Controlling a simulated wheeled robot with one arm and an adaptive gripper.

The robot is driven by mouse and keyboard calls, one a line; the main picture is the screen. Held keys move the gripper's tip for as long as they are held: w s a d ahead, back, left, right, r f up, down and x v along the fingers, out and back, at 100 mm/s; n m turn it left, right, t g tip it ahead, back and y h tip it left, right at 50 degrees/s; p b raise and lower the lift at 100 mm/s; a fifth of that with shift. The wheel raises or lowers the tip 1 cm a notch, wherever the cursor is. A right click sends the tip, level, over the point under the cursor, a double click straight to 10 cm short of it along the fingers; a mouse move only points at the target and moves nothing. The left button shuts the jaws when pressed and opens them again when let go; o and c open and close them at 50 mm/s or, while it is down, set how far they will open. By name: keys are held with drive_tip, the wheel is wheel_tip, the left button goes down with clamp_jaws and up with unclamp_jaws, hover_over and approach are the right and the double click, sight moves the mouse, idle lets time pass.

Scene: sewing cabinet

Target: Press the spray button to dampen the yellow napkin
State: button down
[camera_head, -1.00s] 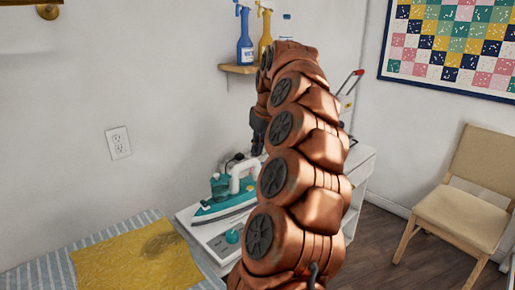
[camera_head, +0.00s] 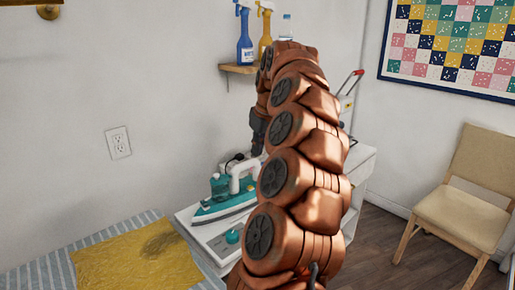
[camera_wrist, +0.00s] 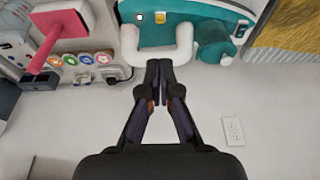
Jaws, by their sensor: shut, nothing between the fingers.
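A teal and white iron (camera_head: 225,201) stands on the white cabinet top, with its nose toward the yellow napkin (camera_head: 100,270). A darker, damp-looking patch (camera_head: 165,243) shows on the napkin near the iron's side. In the wrist view the iron's white handle (camera_wrist: 181,52) and teal body (camera_wrist: 190,12) are at the top, with the napkin (camera_wrist: 287,25) at top right. My gripper (camera_wrist: 159,72) is shut and empty, its tips at or just above the handle. Contact cannot be told. In the head view my arm hides most of the gripper. I cannot make out the spray button clearly.
A teal knob (camera_head: 232,237) sits on the cabinet top before the iron. A wall shelf (camera_head: 238,69) holds blue (camera_head: 245,45) and yellow (camera_head: 265,35) spray bottles. Thread spools (camera_wrist: 85,60) and a pink-red item (camera_wrist: 42,50) lie left of the handle. A chair (camera_head: 465,205) stands right.

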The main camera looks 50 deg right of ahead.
drive_tip(key=s+a+f+n+g+y, duration=0.1)
drive_tip(key=s+a+f+n, duration=0.1)
drive_tip(key=a, duration=1.3)
drive_tip(key=s+a+f+n+g, duration=0.1)
drive_tip(key=s+a, duration=0.1)
drive_tip(key=a, duration=1.2)
drive_tip(key=s+a+f+g, duration=0.1)
drive_tip(key=s+a+f, duration=0.2)
drive_tip(key=s, duration=0.4)
drive_tip(key=s+a+f+m+g, duration=0.1)
drive_tip(key=s+a+f, duration=0.3)
drive_tip(key=s+f, duration=0.2)
drive_tip(key=s+a+f+g, duration=0.1)
drive_tip(key=s+a+f, duration=0.2)
drive_tip(key=s, duration=0.6)
drive_tip(key=shift+a+f+m+h, duration=0.3)
drive_tip(key=shift+f+m, duration=0.1)
drive_tip(key=shift+f, duration=0.3)
drive_tip(key=shift+d, duration=0.1)
